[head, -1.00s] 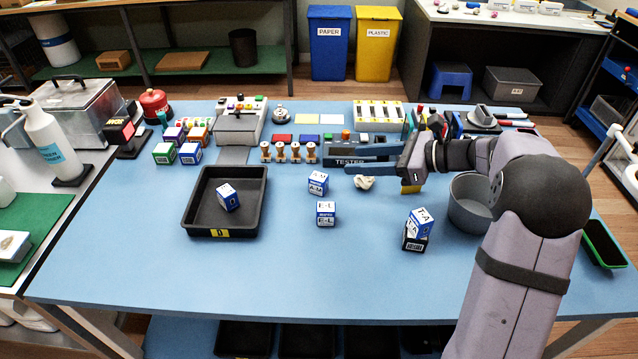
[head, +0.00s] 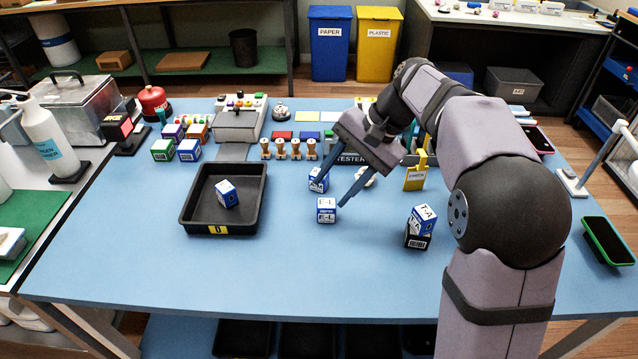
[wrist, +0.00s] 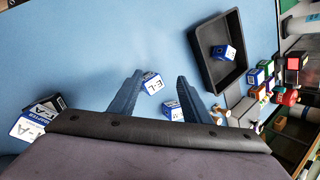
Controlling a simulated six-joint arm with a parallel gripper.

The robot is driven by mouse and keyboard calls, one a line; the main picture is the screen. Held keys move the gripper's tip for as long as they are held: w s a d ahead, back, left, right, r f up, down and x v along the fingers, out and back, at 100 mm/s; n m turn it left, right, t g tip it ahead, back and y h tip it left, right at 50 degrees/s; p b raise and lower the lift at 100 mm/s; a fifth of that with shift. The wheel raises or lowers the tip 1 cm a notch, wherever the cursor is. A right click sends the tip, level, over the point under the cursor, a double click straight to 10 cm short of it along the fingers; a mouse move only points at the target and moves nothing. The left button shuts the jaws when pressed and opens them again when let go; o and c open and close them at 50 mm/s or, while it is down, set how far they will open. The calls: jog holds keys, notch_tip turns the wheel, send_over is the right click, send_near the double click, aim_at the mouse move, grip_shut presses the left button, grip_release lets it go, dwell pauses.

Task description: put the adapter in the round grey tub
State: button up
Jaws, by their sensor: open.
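My gripper (head: 330,197) is open and empty, its fingers pointing down toward the table. Its tips are near a blue-and-white box marked E-L (head: 326,210), which shows between the fingers in the wrist view (wrist: 152,83). A second blue-and-white box (head: 318,180) is just behind it, partly covered by a finger. A small cream-white item (head: 370,180) lies to the right of that box, partly hidden.
A black tray (head: 196,228) holding one blue box (head: 227,193) is at left. Coloured boxes (head: 190,150), spools (head: 288,152) and a tester (head: 350,159) line the back. A green-edged phone (head: 608,241) lies at right. The front of the table is clear.

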jog(key=w+a+r+m+t+h+b, duration=0.15)
jog(key=a+r+m+t+h, duration=0.35)
jog(key=m, duration=1.2)
jog(key=w+a+r+m+t+h+b, duration=0.1)
jog(key=a+r+m+t+h+b, duration=0.45)
jog(key=m, duration=1.15)
jog(key=f, duration=0.5)
jog(key=d+f+t+p, duration=0.1)
jog(key=f, duration=0.4)
jog(key=d+f+t+p, duration=0.1)
jog(key=f, duration=0.5)
jog(key=shift+f, duration=0.1)
jog(key=shift+d+r+x, duration=0.1)
jog(key=shift+d+x, duration=0.05)
jog(key=shift+x, duration=2.9)
jog(key=shift+d+r+x, duration=0.15)
jog(key=shift+x, duration=2.85)
jog(key=c, duration=0.9)
